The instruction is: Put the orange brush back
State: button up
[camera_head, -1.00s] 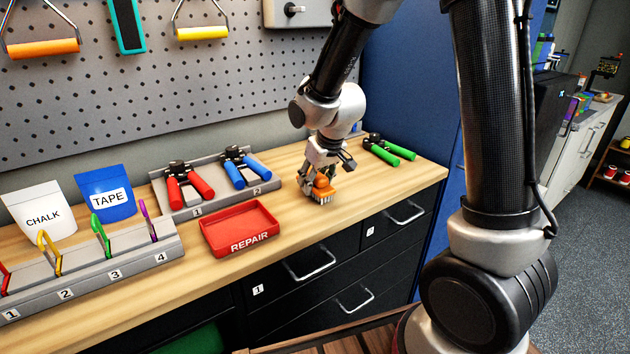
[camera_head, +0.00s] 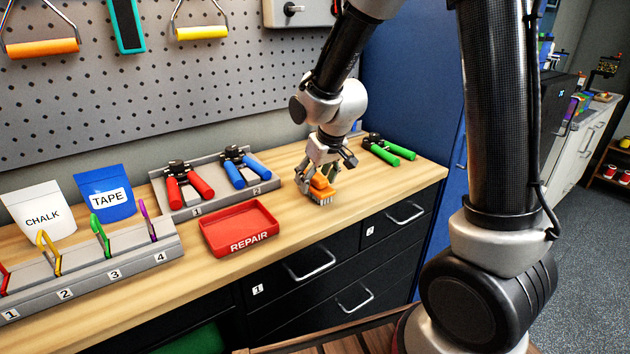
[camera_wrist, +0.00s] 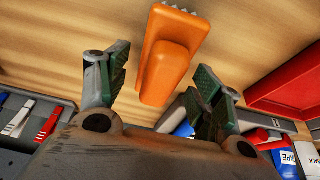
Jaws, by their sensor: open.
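The orange brush (camera_head: 321,190) sits bristles down on the wooden worktop, right of the red REPAIR tray. My gripper (camera_head: 317,183) is directly over and around it, with its fingers spread. In the wrist view the brush (camera_wrist: 172,55) lies between and beyond the two open fingers (camera_wrist: 160,85). Neither finger appears to press on it. Part of the brush is hidden behind the fingers in the head view.
The red REPAIR tray (camera_head: 214,239) is left of the brush. Red and blue hand grips stand in a numbered grey holder (camera_head: 218,201); green-handled grips (camera_head: 389,151) lie behind right. A grey slotted rack (camera_head: 130,262) is at left. Drawers (camera_head: 330,270) are below the worktop's front edge.

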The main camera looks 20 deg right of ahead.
jog(key=v, duration=1.1)
jog(key=s+d+r+m, duration=0.1)
jog(key=s+d+r, duration=0.2)
jog(key=s+d, duration=0.3)
jog(key=s+d+r+m+h, duration=0.1)
jog(key=s+d, duration=0.6)
jog(key=s, duration=0.9)
notch_tip(320, 180, up, 2)
jog(key=shift+s+d+r+m, duration=0.1)
jog(key=shift+s+d+m, duration=0.15)
jog(key=shift+m, duration=0.55)
jog(key=shift+w, duration=0.1)
jog(key=shift+c, duration=0.5)
